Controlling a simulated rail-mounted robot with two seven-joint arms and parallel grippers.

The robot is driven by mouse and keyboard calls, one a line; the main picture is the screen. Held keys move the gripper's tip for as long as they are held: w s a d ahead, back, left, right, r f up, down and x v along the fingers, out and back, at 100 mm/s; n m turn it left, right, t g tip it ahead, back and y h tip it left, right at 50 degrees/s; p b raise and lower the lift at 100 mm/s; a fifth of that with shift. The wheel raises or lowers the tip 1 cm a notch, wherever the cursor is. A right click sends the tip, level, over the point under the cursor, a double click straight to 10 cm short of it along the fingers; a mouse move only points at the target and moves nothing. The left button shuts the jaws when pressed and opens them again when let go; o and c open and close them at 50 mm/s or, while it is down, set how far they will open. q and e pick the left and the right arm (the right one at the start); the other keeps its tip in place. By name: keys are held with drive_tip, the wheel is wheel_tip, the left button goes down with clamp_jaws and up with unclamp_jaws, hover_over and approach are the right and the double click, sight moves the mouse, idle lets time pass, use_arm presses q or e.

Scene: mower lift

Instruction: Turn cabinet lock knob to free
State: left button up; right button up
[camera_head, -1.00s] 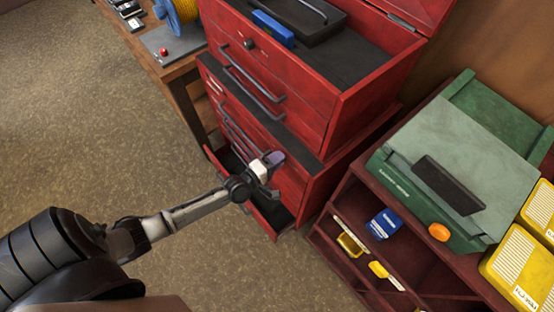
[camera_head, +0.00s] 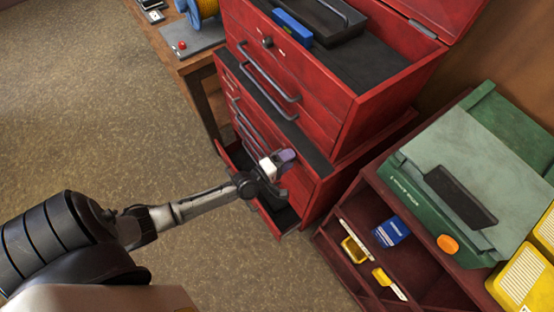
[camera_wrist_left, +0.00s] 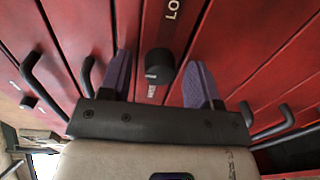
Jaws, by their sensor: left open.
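The red tool cabinet (camera_head: 318,165) stands at the centre of the head view, with its lowest drawer (camera_head: 284,215) pulled out. My left gripper (camera_head: 280,163) is at the front of the cabinet's lower part. In the left wrist view, the black lock knob (camera_wrist_left: 159,62) sits on the red front between the two purple fingertips of my left gripper (camera_wrist_left: 160,78). The gripper is open, with a visible gap on each side of the knob. A white label starting "LO" is above the knob, and a small label below it is too small to read surely. My right gripper is not in view.
Black bar handles (camera_wrist_left: 45,82) flank the gripper in the wrist view. A red upper chest (camera_head: 300,85) with its lid open sits on the cabinet. A low red shelf (camera_head: 350,205) with a green case (camera_head: 425,190) on it stands to the right. Floor is clear at left.

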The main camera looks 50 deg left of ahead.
use_arm(q)
drive_tip(key=s+a, duration=0.2)
drive_tip(key=s, duration=1.1)
drive_tip(key=shift+s+r, duration=0.3)
drive_tip(key=shift+r, duration=0.05)
